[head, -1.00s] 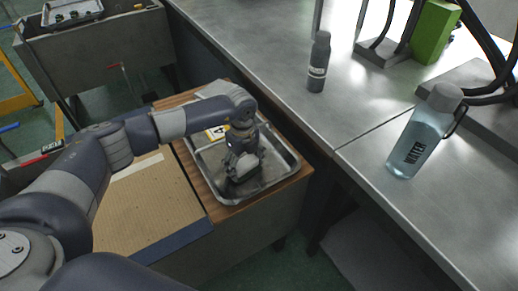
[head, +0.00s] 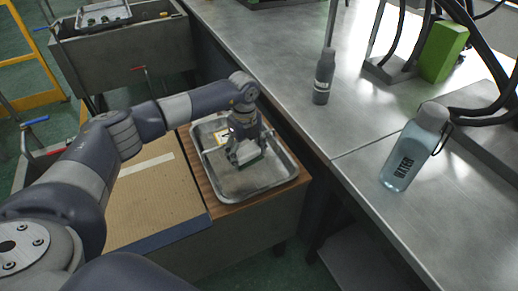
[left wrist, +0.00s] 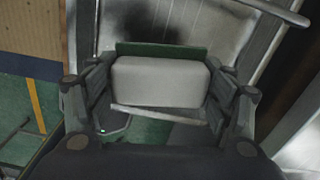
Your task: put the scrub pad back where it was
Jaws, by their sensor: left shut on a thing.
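The scrub pad shows in the left wrist view as a pale grey block (left wrist: 158,82) with a dark green layer along its far side. My left gripper (left wrist: 160,92) is shut on it, one finger at each end. In the head view the left gripper (head: 244,153) is over the metal tray (head: 283,182), and a green edge of the pad (head: 250,163) shows under the fingers. The pad appears held above the tray floor, but the exact gap is hard to tell. My right gripper is not in view.
The tray sits on a wooden-topped stand beside a brown board (head: 155,205). The metal bench to the right holds a dark bottle (head: 323,76), a clear water bottle (head: 414,148) and a green block (head: 443,52).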

